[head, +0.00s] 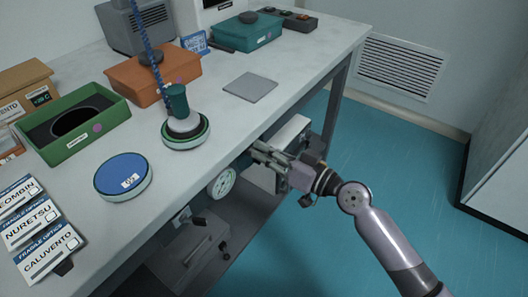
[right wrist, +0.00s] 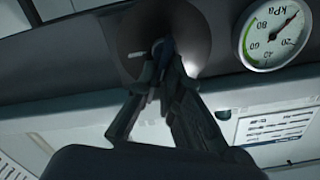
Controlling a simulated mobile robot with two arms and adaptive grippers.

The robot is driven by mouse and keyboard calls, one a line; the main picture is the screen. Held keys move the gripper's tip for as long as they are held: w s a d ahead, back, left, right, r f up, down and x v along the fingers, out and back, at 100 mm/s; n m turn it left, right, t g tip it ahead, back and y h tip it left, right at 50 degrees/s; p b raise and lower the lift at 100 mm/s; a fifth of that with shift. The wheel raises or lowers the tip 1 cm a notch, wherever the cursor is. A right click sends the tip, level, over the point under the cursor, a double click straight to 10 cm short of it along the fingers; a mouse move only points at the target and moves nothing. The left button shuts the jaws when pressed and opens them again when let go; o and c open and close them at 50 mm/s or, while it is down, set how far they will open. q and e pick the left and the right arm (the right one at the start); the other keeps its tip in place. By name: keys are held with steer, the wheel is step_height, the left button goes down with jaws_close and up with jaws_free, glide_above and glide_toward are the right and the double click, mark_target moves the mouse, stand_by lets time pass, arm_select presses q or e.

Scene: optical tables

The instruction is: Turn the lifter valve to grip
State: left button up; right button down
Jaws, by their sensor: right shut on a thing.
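In the head view my right gripper (head: 262,153) reaches in at the table's front edge, just right of a round pressure gauge (head: 222,181). In the right wrist view its two fingers (right wrist: 162,60) are closed on the lifter valve's small dark-blue handle (right wrist: 169,46), in front of a dark round plate (right wrist: 190,25) with a short white mark on its left. The fingers hide most of the handle, and I cannot read its setting. The gauge (right wrist: 277,33) is marked kPa, and its needle points to the upper right. My left gripper is not in view.
The lifter (head: 177,104), with a blue coiled hose (head: 142,38), stands on a round object on the table (head: 215,120). A blue-topped disc (head: 123,176), a green tray (head: 72,119), an orange box (head: 150,77) and a grey plate (head: 250,87) are nearby. Floor right of the table is clear.

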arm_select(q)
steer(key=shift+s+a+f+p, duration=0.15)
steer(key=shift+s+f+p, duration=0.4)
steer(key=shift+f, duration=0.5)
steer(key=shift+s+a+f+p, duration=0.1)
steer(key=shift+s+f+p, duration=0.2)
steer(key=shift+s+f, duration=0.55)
arm_select(e)
steer(key=shift+w+d+f+m, duration=0.2)
steer(key=shift+f+m, duration=0.1)
steer(key=shift+m, duration=1.95)
steer(key=shift+w+d+f+m, duration=0.15)
steer(key=shift+f+m, duration=0.15)
steer(key=shift+m, duration=2)
steer(key=shift+w+d+f+m, duration=0.1)
steer(key=shift+w+f+m, duration=0.15)
steer(key=shift+m, duration=2)
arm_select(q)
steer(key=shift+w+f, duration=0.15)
arm_select(e)
steer(key=shift+f, duration=0.1)
steer(key=c, duration=1.8)
jaws_free()
steer(key=shift+s, duration=0.1)
steer(key=shift+o, duration=0.2)
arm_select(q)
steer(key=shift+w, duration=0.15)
arm_select(e)
steer(key=v, duration=1.2)
